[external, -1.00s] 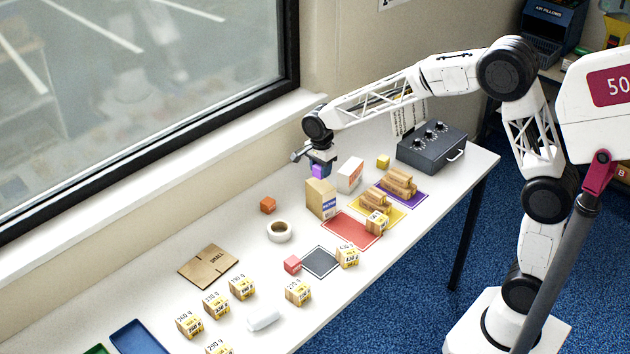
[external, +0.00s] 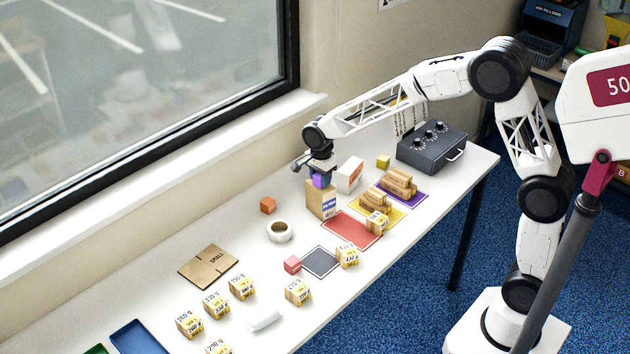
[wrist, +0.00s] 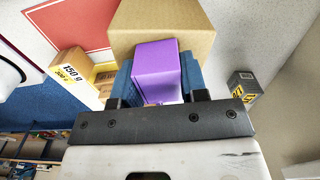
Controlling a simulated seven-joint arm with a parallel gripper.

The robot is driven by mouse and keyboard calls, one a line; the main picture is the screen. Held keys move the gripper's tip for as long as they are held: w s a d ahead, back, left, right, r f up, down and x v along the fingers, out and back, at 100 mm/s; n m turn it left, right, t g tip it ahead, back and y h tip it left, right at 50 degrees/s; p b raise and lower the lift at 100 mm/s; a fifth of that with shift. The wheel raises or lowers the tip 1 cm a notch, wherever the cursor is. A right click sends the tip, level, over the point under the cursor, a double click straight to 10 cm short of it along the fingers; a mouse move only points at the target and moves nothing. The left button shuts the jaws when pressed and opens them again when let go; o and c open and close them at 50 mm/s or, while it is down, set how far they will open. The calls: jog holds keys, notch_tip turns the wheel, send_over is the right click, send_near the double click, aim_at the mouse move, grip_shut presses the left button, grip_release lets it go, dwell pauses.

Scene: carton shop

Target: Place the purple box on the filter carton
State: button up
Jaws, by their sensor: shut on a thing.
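The purple box (external: 320,181) is between the fingers of my gripper (external: 319,178), which is shut on it. In the wrist view the purple box (wrist: 158,70) sits between the two blue fingers of my gripper (wrist: 157,80). The filter carton (external: 321,202), a tan carton with a printed label, stands upright on the table right below the box. Its tan top (wrist: 190,22) shows behind the box in the wrist view. The box is over the carton's top, at or very near it; I cannot tell whether they touch.
A white carton (external: 349,175) stands close to the right of the filter carton. An orange cube (external: 268,205) and a tape roll (external: 280,231) lie to the left. A red mat (external: 350,232) lies in front. A dark control box (external: 432,146) stands at the back right.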

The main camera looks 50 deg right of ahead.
jog(key=o, duration=1)
jog(key=shift+r, duration=0.15)
notch_tip(320, 180, up, 12)
dwell(0.8)
